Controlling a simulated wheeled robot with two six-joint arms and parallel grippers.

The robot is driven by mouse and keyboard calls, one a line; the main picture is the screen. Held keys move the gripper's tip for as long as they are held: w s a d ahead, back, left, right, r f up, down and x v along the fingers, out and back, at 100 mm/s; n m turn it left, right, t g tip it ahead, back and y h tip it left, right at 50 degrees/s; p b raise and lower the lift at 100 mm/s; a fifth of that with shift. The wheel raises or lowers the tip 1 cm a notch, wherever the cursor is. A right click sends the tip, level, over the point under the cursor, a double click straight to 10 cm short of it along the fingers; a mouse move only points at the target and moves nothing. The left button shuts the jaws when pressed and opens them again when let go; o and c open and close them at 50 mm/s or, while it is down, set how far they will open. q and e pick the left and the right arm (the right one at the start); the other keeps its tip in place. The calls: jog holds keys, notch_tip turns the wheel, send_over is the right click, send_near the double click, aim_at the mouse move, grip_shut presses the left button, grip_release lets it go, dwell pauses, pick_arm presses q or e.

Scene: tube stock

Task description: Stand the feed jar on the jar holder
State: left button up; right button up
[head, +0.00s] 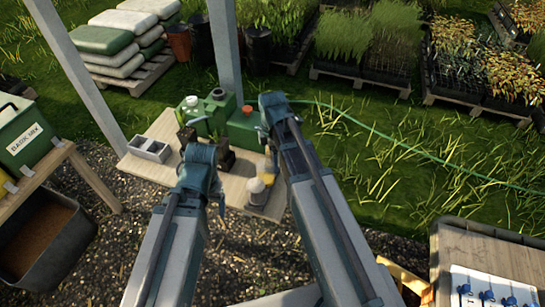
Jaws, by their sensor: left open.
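A small pale jar-like item with some yellow beside it (257,190) stands at the near right of the low wooden platform (160,127); it is too small to tell if it is the feed jar. A grey block with two square openings (150,148) sits at the platform's left; I cannot tell if it is the jar holder. My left gripper (203,162) is open over the platform's near middle, left of the pale item. My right gripper (268,122) is over its right side, beyond the pale item; its jaws are unclear. My arms hide part of the platform.
Green containers (243,128), one with a white cap (192,104), and dark pots (226,160) crowd the platform. A post (225,55) rises behind it. A bench with a green box (28,135) is left, a table (490,258) lower right. A hose crosses the grass.

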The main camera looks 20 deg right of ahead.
jog(key=shift+w+r, duration=0.15)
jog(key=shift+w, duration=0.1)
jog(key=r+p, duration=1.3)
jog(key=p, duration=0.1)
jog(key=shift+s+r, duration=0.2)
jog(key=shift+r, duration=0.15)
jog(key=shift+s+f, duration=0.15)
